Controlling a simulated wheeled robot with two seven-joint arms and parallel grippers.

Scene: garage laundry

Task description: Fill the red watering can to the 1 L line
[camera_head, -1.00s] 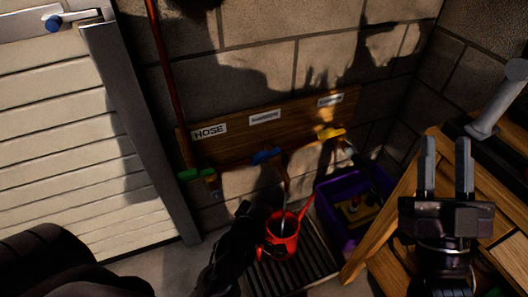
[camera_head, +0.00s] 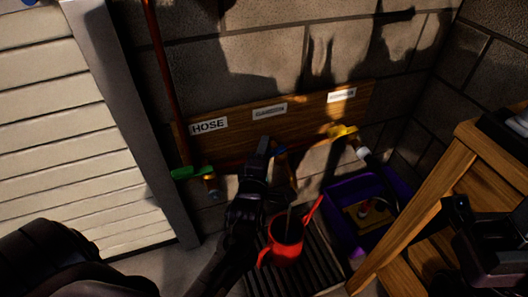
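The red watering can (camera_head: 286,243) stands on the dark slatted grate below the middle tap. A thin brownish line runs down into its opening; I cannot tell if it is water. Any 1 L mark or water level is too dark to see. The blue tap handle (camera_head: 280,149) is mostly hidden behind my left gripper (camera_head: 268,158), which is raised in front of it. I cannot tell whether they touch or how far its fingers are apart. My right gripper (camera_head: 482,215) is dark, beside the wooden bench at lower right, away from the can.
A green-handled tap (camera_head: 192,173) under the HOSE label (camera_head: 208,126) is at left. A yellow-handled tap (camera_head: 342,131) is at right. A purple crate (camera_head: 345,232) with items stands right of the grate (camera_head: 318,268). The wooden bench (camera_head: 428,205) blocks the right side.

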